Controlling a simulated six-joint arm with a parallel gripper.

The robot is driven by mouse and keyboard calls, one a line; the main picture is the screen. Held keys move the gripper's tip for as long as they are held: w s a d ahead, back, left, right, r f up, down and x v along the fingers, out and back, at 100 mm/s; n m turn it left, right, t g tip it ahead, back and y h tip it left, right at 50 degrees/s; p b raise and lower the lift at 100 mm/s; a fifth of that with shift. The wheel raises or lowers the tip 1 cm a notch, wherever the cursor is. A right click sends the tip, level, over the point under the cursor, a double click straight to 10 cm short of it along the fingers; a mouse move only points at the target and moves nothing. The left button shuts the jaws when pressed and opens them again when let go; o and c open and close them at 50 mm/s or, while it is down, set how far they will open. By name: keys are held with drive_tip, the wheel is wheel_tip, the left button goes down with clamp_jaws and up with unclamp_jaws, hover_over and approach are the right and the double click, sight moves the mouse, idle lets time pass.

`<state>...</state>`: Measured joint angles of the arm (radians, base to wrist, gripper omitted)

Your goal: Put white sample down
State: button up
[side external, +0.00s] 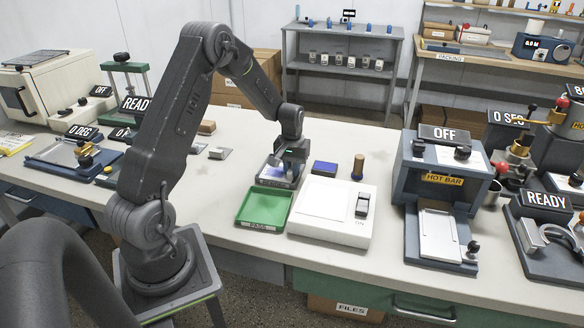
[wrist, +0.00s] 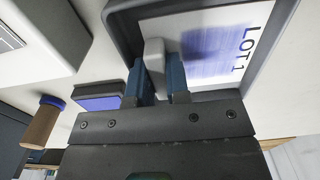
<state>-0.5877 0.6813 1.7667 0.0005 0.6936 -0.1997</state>
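My gripper (side external: 287,163) points down over a small dark-framed tray (side external: 262,181) on the bench. In the wrist view its two blue fingers (wrist: 160,88) are on either side of a small pale grey-white piece (wrist: 154,56) and appear to press on it. I cannot tell whether this piece is separate or part of the sample. Beyond the fingers a white card (wrist: 226,40) marked LOT 1, with a blue smear, lies inside the dark tray rim (wrist: 118,18). The piece overlaps the card's edge in that view; whether they touch is unclear.
A green PASS tray (side external: 264,208) sits in front of the dark tray. A white box with a switch (side external: 318,208) stands to its right. Behind are a blue pad (side external: 325,168) and a brown-handled stamp (side external: 357,168). The hot bar press (side external: 442,180) stands farther right.

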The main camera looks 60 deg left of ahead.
drive_tip(key=o, duration=0.5)
drive_tip(key=shift+c, duration=0.2)
wheel_tip(320, 180, up, 12)
drive_tip(key=s+d+r+m+t, duration=0.2)
drive_tip(key=s+d+r+m, duration=0.25)
drive_tip(key=d+r, duration=0.75)
drive_tip(key=s+d+m+t, duration=0.3)
drive_tip(key=s+d+m, duration=0.1)
drive_tip(key=s+d, duration=0.9)
drive_tip(key=shift+s+d+t, duration=0.3)
drive_tip(key=shift+s+d, duration=0.1)
drive_tip(key=shift+s, duration=0.75)
drive_tip(key=shift+m, duration=0.25)
